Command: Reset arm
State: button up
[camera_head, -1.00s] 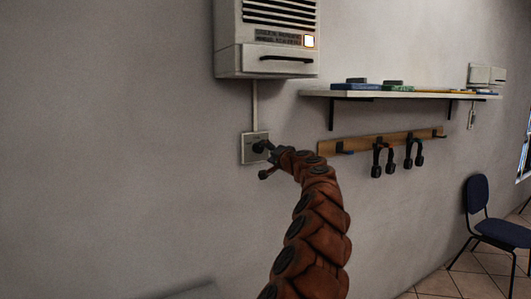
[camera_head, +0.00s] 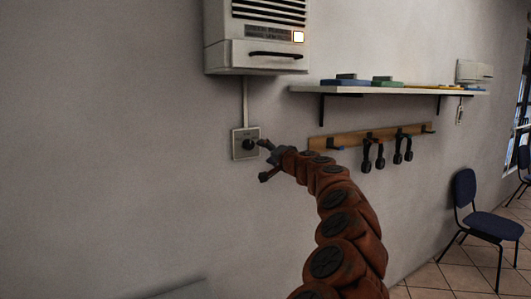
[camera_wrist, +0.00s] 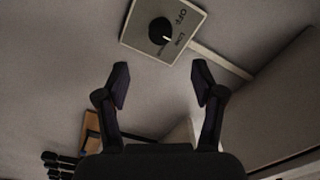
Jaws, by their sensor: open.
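My gripper (camera_head: 266,160) is at the end of my orange-brown arm, just to the right of and below a wall switch plate (camera_head: 240,142). In the wrist view my gripper (camera_wrist: 161,85) has its two fingers spread apart with nothing between them. The switch plate (camera_wrist: 186,18) lies beyond the fingertips there, with a round black knob (camera_wrist: 162,31) and lettering that includes "OFF" and "LOW". The knob also shows in the head view (camera_head: 249,144). The fingers look apart from the knob.
A wall heater or cooler unit (camera_head: 257,37) hangs above the switch plate, joined by a conduit (camera_head: 245,100). To the right are a shelf (camera_head: 400,90) with books and a wooden hook rail (camera_head: 345,139) with dark hanging items. Blue chairs (camera_head: 482,220) stand at right.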

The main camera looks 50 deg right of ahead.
dwell(0.7)
